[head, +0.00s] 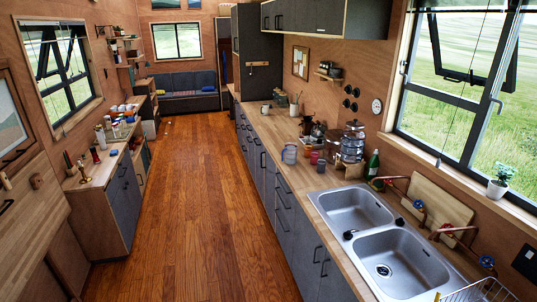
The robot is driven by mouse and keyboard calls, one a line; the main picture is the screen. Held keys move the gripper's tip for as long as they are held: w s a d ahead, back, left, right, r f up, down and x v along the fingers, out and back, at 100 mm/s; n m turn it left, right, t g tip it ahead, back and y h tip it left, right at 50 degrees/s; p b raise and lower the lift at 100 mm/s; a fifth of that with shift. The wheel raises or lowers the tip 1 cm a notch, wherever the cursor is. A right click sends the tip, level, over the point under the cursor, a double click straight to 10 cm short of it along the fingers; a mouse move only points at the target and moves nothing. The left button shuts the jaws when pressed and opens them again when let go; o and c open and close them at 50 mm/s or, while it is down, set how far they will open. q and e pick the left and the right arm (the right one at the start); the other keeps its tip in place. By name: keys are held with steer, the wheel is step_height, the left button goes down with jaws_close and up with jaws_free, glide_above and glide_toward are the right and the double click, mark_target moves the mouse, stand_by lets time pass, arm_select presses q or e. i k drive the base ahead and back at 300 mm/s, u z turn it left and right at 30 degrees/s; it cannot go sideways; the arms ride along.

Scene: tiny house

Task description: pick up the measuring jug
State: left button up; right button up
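I cannot pick out the measuring jug for certain at this size. A group of small vessels stands on the right-hand counter beyond the sinks. In it are a pale bluish, glass-like vessel (289,154), a reddish cup (314,157) and a tall clear container with dark bands (352,143). Any of the pale vessels could be the jug, but spouts or markings are too small to see. Neither of my grippers is in view.
A double steel sink (352,207) is set in the wooden counter (318,187). A green bottle (372,164) stands behind it. A wire rack (478,291) is at the lower right. The wooden floor (185,200) between the two counters is clear.

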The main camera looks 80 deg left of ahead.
mark_target(290, 149)
steer(key=u, duration=2.6)
